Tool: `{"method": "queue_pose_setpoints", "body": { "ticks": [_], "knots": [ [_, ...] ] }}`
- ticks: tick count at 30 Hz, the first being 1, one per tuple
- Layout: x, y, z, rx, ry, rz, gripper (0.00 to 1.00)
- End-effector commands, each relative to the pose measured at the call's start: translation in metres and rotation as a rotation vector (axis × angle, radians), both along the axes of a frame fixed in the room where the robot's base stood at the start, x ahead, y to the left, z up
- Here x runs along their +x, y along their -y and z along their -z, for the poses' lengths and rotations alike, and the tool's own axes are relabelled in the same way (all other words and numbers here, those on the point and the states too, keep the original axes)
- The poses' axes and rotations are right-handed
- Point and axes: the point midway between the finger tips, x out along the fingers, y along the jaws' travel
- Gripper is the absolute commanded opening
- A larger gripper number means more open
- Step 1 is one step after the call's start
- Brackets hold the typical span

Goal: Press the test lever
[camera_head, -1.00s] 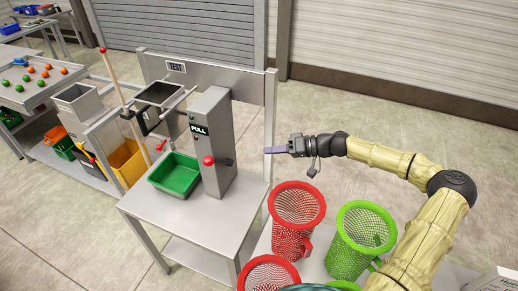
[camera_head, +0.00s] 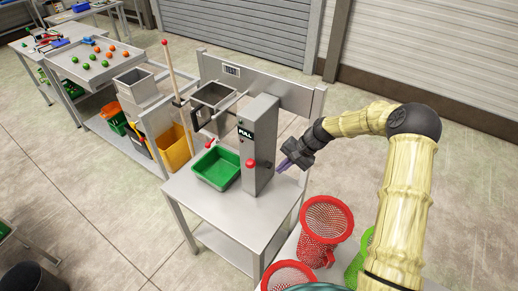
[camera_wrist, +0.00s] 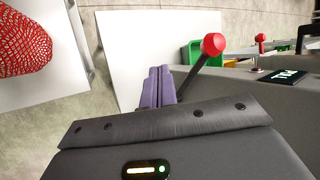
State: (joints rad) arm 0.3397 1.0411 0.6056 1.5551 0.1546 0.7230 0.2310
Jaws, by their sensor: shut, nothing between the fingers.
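The grey test post (camera_head: 258,145) with a PULL label stands on a metal table. A lever with a red knob (camera_head: 251,163) sticks out of its front side. In the wrist view the lever's red knob (camera_wrist: 213,44) and dark shaft show just right of my fingers. My gripper (camera_head: 284,166) is beside the post's right face, with its purple fingers pointing left and down. In the wrist view my fingers (camera_wrist: 158,86) are together and empty. They look close to the lever shaft, but I cannot tell whether they touch it.
A green bin (camera_head: 216,168) sits on the metal table (camera_head: 225,208) left of the post. A TEST sign (camera_head: 231,71) is on the frame behind. A red mesh basket (camera_head: 326,222) stands at the front right. A second red knob (camera_wrist: 260,38) shows farther off in the wrist view.

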Motion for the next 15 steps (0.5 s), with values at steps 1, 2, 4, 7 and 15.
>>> {"method": "queue_pose_setpoints", "body": {
  "ticks": [1,2,4,7,15],
  "knots": [
    [0.004,-0.004,-0.015,-0.045,-0.011,0.028,0.0],
    [0.006,-0.006,-0.02,-0.071,-0.02,0.052,0.0],
    [0.011,-0.009,-0.034,-0.126,-0.038,0.112,0.0],
    [0.02,-0.014,-0.058,-0.198,-0.05,0.203,0.0],
    [0.04,-0.028,-0.123,-0.307,-0.039,0.431,0.0]
  ]
}}
